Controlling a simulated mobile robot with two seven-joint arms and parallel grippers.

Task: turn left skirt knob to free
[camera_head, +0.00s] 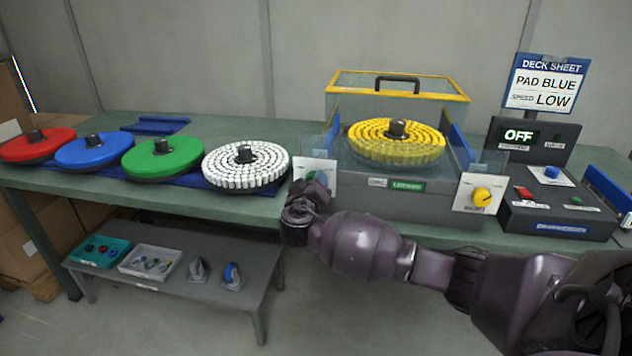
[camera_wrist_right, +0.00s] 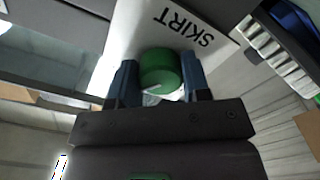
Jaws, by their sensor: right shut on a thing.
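The left skirt knob (camera_wrist_right: 160,70) is green with a white pointer line, on a white plate (camera_wrist_right: 205,25) marked SKIRT in the right wrist view. My right gripper (camera_wrist_right: 158,78) is shut on it, one blue finger on each side. In the head view the plate (camera_head: 325,167) stands at the left front corner of the grey machine, and my right arm reaches across to it, covering most of the knob. The right skirt knob (camera_head: 482,196) is yellow on its own white plate. My left gripper is not in view.
The machine carries a yellow segmented disc (camera_head: 375,133). Red (camera_head: 50,148), blue (camera_head: 92,152), green (camera_head: 165,160) and white (camera_head: 225,175) discs lie to its left. A control box (camera_head: 560,205) with an OFF display (camera_head: 519,136) stands right. A low shelf (camera_head: 190,300) holds trays below.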

